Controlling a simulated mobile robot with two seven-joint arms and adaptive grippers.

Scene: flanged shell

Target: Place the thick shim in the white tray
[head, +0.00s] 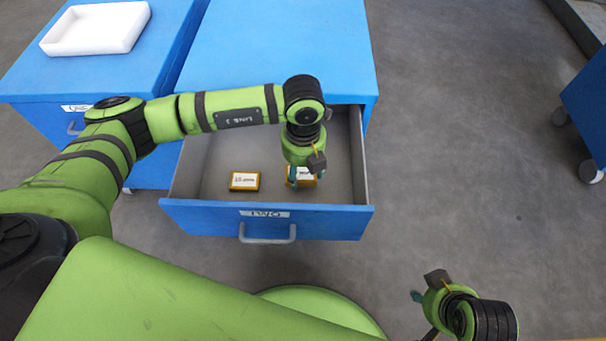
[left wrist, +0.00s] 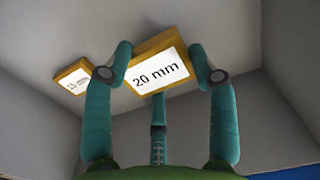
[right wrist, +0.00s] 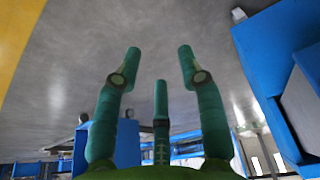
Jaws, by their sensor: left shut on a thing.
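My left gripper (head: 303,178) reaches down into the open drawer and is shut on a yellow-edged shim with a white face. In the left wrist view this shim (left wrist: 158,72) reads "20 mm" and sits between the fingers. A second, similar shim (head: 244,181) lies on the drawer floor to the left; it also shows in the left wrist view (left wrist: 74,84), its label too small to read surely. The white tray (head: 95,28) stands on the left blue cabinet and looks empty. My right gripper (right wrist: 157,70) is open and empty, out over the floor.
The open drawer (head: 200,212) is labelled "TWO" and belongs to the middle blue cabinet (head: 280,45). Its walls surround my left gripper. The left blue cabinet (head: 40,78) stands beside it. Another blue unit (head: 588,110) on wheels is at the right edge. Grey floor is clear at right.

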